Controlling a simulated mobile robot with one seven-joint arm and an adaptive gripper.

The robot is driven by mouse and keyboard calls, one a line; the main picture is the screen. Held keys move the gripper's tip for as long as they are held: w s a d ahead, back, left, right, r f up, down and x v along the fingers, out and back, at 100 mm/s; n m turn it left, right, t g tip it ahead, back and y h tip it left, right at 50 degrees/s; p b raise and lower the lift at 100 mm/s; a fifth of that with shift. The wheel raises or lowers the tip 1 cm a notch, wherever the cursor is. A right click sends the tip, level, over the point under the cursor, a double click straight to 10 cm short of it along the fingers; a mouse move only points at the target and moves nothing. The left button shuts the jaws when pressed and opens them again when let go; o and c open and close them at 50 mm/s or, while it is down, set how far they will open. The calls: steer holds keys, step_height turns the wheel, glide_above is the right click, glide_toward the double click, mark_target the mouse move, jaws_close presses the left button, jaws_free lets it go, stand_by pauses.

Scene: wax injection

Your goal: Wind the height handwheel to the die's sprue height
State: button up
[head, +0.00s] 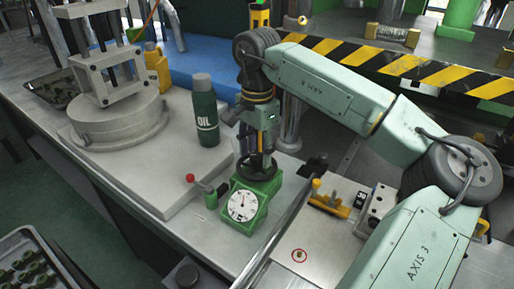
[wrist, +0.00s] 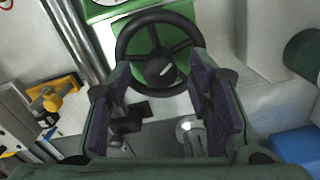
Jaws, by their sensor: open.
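The handwheel is a black spoked wheel with a round hub carrying a white mark; it shows in the wrist view (wrist: 146,17). In the head view the handwheel (head: 258,168) sits over a green housing (head: 262,190) with a white dial (head: 243,207), mostly below my gripper. My gripper (head: 258,150) points down over it. In the wrist view my gripper (wrist: 162,72) is open, its two dark fingers on either side of the hub, overlapping the wheel's near rim. I cannot tell whether they touch it. I cannot identify the die or its sprue for certain.
A dark green oil bottle (head: 205,112) stands behind and left of the dial. A red-knobbed lever (head: 190,178) is close to its left. A metal rod (head: 277,232) slants past its right side. A yellow-handled clamp (head: 328,203) is further right. A framed metal fixture (head: 104,62) stands at left.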

steer(key=shift+f, duration=0.15)
steer(key=shift+c, duration=0.2)
jaws_close()
stand_by(0.4)
